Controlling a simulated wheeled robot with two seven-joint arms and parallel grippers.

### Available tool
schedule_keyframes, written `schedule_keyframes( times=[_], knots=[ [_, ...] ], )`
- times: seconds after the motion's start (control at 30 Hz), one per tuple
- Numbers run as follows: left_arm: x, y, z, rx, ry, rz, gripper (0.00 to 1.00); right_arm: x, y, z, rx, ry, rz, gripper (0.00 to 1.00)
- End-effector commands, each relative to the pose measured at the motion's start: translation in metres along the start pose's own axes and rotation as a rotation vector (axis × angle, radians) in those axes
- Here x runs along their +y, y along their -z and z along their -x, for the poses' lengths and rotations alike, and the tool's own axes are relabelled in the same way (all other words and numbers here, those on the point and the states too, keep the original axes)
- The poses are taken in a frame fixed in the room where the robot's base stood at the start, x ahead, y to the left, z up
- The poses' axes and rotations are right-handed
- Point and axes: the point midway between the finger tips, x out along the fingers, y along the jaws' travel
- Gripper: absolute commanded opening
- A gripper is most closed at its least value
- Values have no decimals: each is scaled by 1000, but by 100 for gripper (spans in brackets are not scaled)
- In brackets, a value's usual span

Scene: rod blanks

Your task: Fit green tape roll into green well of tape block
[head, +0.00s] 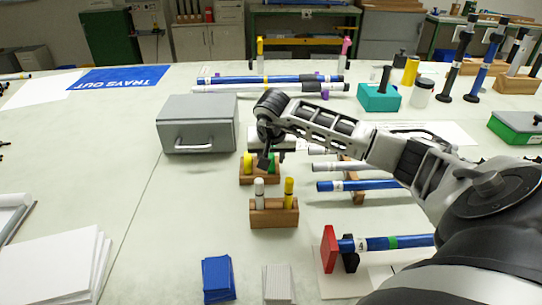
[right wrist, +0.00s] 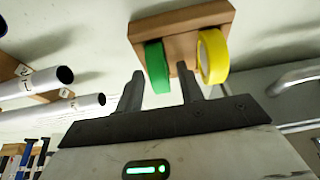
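The wooden tape block (head: 259,180) stands mid-table, and in the right wrist view it shows at the top (right wrist: 180,22). The green tape roll (right wrist: 157,67) stands on edge at the block's left side in that view; its lower end meets the block, but I cannot tell how deep it sits. A yellow tape roll (right wrist: 212,56) stands upright at the block's other end. My right gripper (head: 266,160) is over the block. In the wrist view its fingers (right wrist: 160,90) are apart, with the green roll between them and gaps on both sides. My left gripper is out of view.
A wooden holder (head: 273,216) with a white and a yellow upright piece stands just in front of the tape block. A grey drawer box (head: 198,128) is behind left. Blue rods (head: 360,185) lie on rests at the right. The table's left middle is clear.

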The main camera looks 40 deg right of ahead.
Motion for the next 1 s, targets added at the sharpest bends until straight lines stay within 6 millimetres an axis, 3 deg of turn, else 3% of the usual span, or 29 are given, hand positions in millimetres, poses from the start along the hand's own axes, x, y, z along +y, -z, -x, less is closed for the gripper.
schedule_keyframes(
  times=[0.17, 0.6, 0.8, 1.0],
  knots=[
    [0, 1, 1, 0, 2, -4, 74, 0, 3, 21, 5, 2, 1, 38],
    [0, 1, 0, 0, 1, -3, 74, 0, 2, 107, 3, 2, 0, 38],
    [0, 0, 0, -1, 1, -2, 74, 0, 1, 121, 0, 0, 1, 38],
    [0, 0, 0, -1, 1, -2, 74, 0, 1, 122, 0, 0, 0, 38]
  ],
)
